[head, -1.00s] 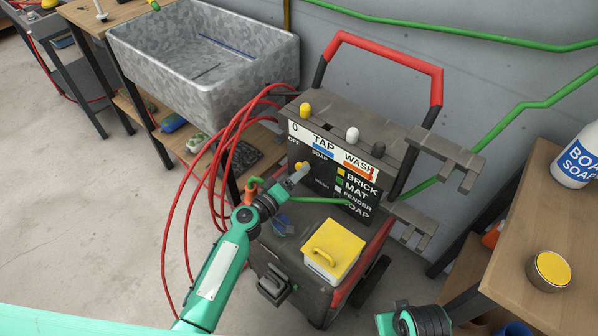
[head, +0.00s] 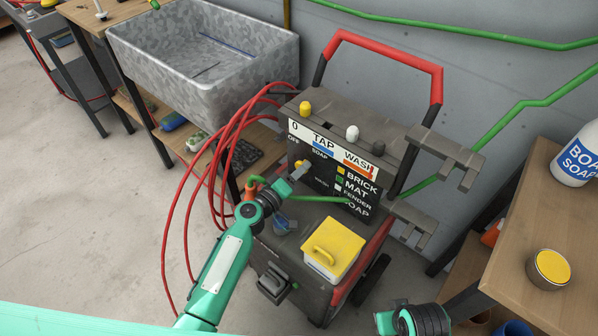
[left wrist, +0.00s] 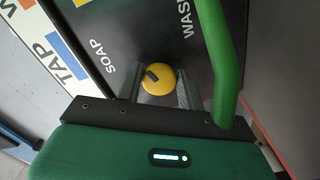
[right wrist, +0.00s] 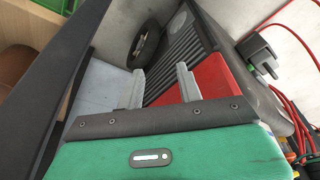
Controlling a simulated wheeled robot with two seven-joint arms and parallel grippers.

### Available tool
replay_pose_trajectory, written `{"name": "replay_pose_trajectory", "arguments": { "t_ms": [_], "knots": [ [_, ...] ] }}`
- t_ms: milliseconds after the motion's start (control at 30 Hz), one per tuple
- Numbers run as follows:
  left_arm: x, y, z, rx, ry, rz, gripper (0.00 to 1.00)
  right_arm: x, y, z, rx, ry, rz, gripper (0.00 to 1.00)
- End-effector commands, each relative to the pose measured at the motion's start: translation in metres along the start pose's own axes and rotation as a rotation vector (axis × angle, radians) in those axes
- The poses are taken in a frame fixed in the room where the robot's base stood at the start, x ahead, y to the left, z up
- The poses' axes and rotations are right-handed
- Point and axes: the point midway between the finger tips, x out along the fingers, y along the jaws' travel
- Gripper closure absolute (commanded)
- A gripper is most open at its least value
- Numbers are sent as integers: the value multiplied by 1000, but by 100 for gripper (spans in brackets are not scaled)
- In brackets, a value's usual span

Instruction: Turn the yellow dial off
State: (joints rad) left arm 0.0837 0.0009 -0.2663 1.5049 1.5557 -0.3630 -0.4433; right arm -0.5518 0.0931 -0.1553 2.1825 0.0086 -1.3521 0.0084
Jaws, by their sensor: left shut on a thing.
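The yellow dial (left wrist: 158,79) is round with a black mark and sits on the black front panel of a cart. In the left wrist view it is between my left gripper's fingers (left wrist: 160,92), which are shut on it. The mark lies on the dial's upper-left part, on the side towards the printed word SOAP. In the head view my left gripper (head: 300,170) reaches the panel and mostly covers the dial. My right gripper (right wrist: 160,88) is open and apart from the panel, low at the right of the cart.
A yellow knob (head: 305,108) and a white knob (head: 352,132) stand on the cart's top. A yellow-lidded box (head: 333,248) sits on its lower deck. Red hoses (head: 190,190) loop at the left. A wooden table (head: 545,215) stands at the right.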

Motion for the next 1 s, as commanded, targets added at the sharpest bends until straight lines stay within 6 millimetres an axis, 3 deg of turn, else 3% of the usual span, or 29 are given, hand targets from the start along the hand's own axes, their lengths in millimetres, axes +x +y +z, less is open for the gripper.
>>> {"name": "replay_pose_trajectory", "arguments": {
  "t_ms": [600, 1000],
  "knots": [
    [0, 2, 0, -415, 1, 0, 85, -13, 0, -5, 0, 20, 0, 64],
    [0, 2, -1, -568, 1, -1, 85, -10, 0, -3, 1, 15, 0, 64]
  ]
}}
